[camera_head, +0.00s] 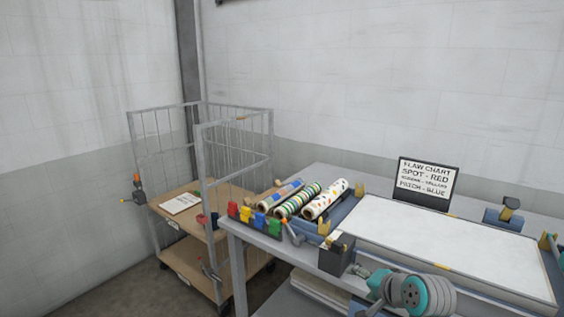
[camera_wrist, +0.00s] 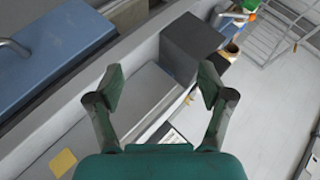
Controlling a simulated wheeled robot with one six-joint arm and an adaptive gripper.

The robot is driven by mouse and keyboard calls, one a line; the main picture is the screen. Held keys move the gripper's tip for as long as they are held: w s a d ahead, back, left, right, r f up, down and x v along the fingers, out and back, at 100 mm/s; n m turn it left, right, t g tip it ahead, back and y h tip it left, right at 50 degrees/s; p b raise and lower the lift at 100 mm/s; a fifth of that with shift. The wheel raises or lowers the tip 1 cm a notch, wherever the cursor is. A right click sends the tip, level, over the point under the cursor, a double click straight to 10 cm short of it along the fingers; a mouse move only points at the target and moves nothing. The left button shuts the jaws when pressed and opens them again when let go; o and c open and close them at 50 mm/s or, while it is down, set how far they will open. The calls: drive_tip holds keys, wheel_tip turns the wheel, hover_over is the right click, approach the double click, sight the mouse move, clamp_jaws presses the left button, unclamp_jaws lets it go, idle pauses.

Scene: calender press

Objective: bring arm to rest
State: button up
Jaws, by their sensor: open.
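My gripper (camera_wrist: 160,90) shows in the wrist view with its two dark green fingers spread apart and nothing between them. Below it in that view are a grey table surface and a dark box. In the head view, part of my arm in teal and grey (camera_head: 412,293) shows at the lower right, in front of the table's near edge. My fingertips cannot be made out in the head view.
The table (camera_head: 320,180) carries several patterned rolls (camera_head: 298,200), coloured clips (camera_head: 255,221), a dark box (camera_head: 337,254), a white panel (camera_head: 440,248) and a flaw chart sign (camera_head: 427,183). A wire-sided cart (camera_head: 175,188) with a paper (camera_head: 182,203) stands at the left.

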drive_tip(key=s+a+f+n+t+h, duration=0.1)
drive_tip(key=s+a+f+t+h, duration=0.1)
drive_tip(key=s+f, duration=1.55)
drive_tip(key=s+f+n+t+h, duration=0.1)
drive_tip(key=s+f+n, duration=0.2)
drive_tip(key=s, duration=1.2)
drive_tip(key=s+r+n, duration=0.1)
drive_tip(key=s+r, duration=0.2)
drive_tip(key=s, duration=0.4)
drive_tip(key=s+r+n+t, duration=0.1)
drive_tip(key=s+r, duration=0.3)
drive_tip(key=s, duration=0.4)
drive_tip(key=s+r+n+t, duration=0.1)
drive_tip(key=s+r+n, duration=0.1)
drive_tip(key=s+r, duration=0.2)
drive_tip(key=s, duration=0.3)
drive_tip(key=shift+s+n, duration=0.25)
drive_tip(key=shift+n, duration=0.15)
